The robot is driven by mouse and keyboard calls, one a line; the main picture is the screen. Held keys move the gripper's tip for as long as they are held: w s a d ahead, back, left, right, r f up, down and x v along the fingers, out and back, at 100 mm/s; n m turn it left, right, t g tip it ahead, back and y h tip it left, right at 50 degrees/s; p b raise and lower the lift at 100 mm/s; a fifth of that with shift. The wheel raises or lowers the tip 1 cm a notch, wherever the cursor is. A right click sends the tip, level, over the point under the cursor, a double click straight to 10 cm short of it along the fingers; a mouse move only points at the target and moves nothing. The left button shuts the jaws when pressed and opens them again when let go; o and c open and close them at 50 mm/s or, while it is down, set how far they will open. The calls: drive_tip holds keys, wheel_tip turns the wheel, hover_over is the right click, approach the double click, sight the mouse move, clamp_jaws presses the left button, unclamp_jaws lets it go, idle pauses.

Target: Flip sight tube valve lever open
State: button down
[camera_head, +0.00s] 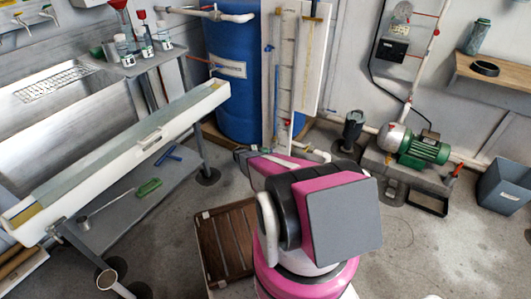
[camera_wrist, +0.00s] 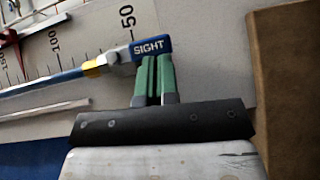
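The sight tube valve lever is a blue handle (camera_wrist: 150,48) with white "SIGHT" lettering, at upper centre in the wrist view. My gripper (camera_wrist: 153,60) has two green fingers close together, with only a thin dark gap between them. Their tips are right at the lower edge of the lettered handle; I cannot tell whether they touch it. Nothing shows clearly gripped. A blue tube with a yellow band (camera_wrist: 91,69) runs left from the lever's pale fitting. In the head view, the tall sight tube board (camera_head: 287,70) stands before the blue drum; my arm hides the fingertips there.
A scale plate (camera_wrist: 75,40) lies behind the lever, and a brown upright panel (camera_wrist: 288,90) is at right in the wrist view. The blue drum (camera_head: 233,90) stands behind. A green pump (camera_head: 423,147) is at right, a long white trough (camera_head: 120,160) at left.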

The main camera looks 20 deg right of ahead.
drive_tip(key=w+a, duration=0.4)
drive_tip(key=a, duration=0.8)
drive_tip(key=shift+w+a, duration=0.2)
